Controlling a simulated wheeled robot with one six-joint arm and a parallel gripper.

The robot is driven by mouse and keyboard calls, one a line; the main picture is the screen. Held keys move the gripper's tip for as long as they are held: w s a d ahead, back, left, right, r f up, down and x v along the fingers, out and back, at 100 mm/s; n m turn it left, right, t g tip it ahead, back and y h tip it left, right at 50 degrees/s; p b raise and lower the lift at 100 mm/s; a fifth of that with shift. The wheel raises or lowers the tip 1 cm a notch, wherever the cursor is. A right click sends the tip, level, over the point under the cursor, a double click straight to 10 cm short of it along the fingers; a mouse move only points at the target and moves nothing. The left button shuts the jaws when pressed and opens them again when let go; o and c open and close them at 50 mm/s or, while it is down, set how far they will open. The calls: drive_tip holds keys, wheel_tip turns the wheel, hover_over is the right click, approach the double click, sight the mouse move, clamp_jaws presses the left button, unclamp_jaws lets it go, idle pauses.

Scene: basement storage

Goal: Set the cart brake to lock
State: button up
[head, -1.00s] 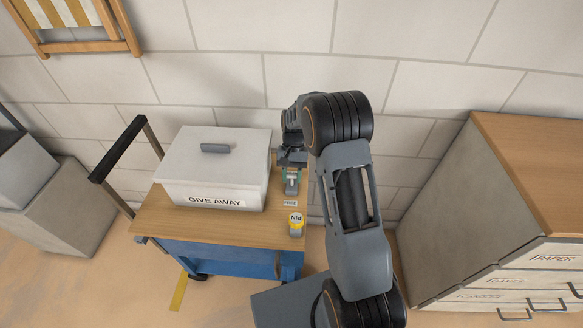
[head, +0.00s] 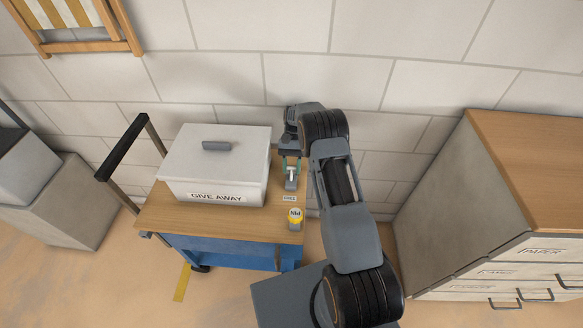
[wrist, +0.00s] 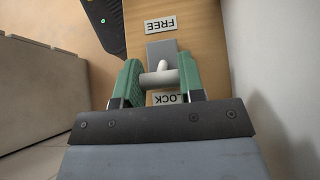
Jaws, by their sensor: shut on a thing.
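The cart (head: 165,216) has a wooden top and a blue body, and stands against the wall. Its grey brake lever (head: 291,178) is at the right end of the top. In the wrist view the lever's crossbar (wrist: 160,77) lies between the FREE label (wrist: 161,25) and the LOCK label (wrist: 166,98), nearer LOCK, which it and my gripper partly cover. My gripper (wrist: 161,84) is shut on the lever, its green pads on both sides of the crossbar. In the head view my gripper (head: 291,164) is at the far side of the lever; the LOCK label is hidden there.
A lidded GIVE AWAY box (head: 216,165) stands on the cart close left of my gripper. The block wall is close behind; a drawer cabinet (head: 465,190) stands to the right.

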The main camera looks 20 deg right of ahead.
sight(292, 167)
drive_tip(key=o, duration=0.9)
drive_tip(key=r, duration=0.4)
drive_tip(key=shift+s+r+p, duration=0.1)
drive_tip(key=shift+s+p, duration=0.15)
drive_tip(key=shift+p, duration=0.05)
drive_tip(key=s+r, duration=0.3)
drive_tip(key=s, duration=0.1)
drive_tip(key=s+r, duration=0.3)
drive_tip(key=s, duration=0.2)
drive_tip(key=s+r+p, duration=0.1)
drive_tip(key=s+r, duration=0.1)
drive_tip(key=s, duration=0.2)
drive_tip(key=shift+s+a+r, duration=0.25)
drive_tip(key=shift+r, duration=0.15)
